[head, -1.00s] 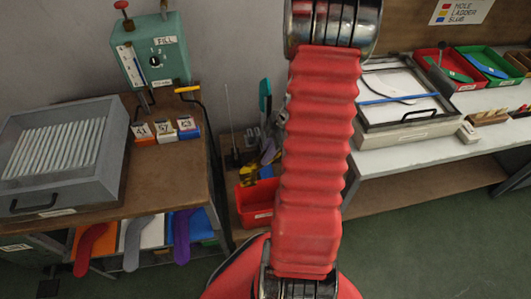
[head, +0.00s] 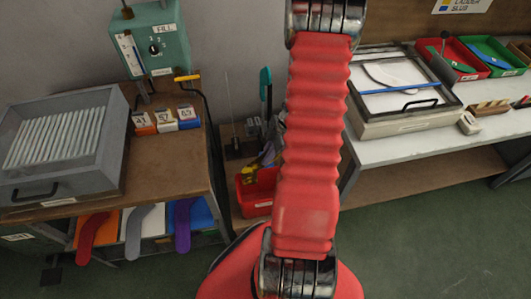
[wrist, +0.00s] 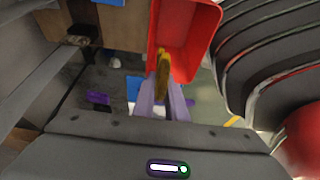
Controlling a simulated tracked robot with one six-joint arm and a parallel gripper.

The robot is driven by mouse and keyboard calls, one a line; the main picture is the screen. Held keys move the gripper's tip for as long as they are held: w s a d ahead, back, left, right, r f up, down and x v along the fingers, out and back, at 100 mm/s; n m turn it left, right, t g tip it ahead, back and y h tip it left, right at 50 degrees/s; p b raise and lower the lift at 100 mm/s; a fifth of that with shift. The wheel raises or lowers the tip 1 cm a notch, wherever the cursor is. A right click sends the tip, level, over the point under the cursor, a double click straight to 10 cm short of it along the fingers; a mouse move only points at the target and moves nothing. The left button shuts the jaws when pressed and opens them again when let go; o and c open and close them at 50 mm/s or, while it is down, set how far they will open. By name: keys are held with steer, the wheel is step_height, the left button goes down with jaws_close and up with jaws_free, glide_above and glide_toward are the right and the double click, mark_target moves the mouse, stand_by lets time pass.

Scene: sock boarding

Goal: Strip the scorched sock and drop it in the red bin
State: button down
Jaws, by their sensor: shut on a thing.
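The scorched sock (wrist: 163,72) shows in the wrist view as a narrow yellow-brown piece between the pale purple fingertips of my gripper (wrist: 162,95). My gripper is shut on it. The red bin (wrist: 207,28) is just beyond the fingertips, and the sock's far end overlaps its near left part in the picture. I cannot tell whether the sock touches the bin. In the head view the red bin (head: 260,207) stands low beside the left bench, partly behind my red arm. Yellow patches show at its back left, too small to tell apart clearly.
A brown bench (head: 165,170) at left holds a grey tray (head: 60,190) of white bars, a green fill box (head: 152,45) and numbered blocks (head: 165,121). Coloured sock-shaped pieces hang on its front. A white bench (head: 420,140) stands at right. Green floor lies open at lower right.

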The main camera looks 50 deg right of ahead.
steer(key=shift+f, duration=0.8)
steer(key=c, duration=1.7)
jaws_free()
steer(key=shift+r, duration=0.15)
steer(key=v, duration=1.3)
steer(key=shift+r, duration=0.2)
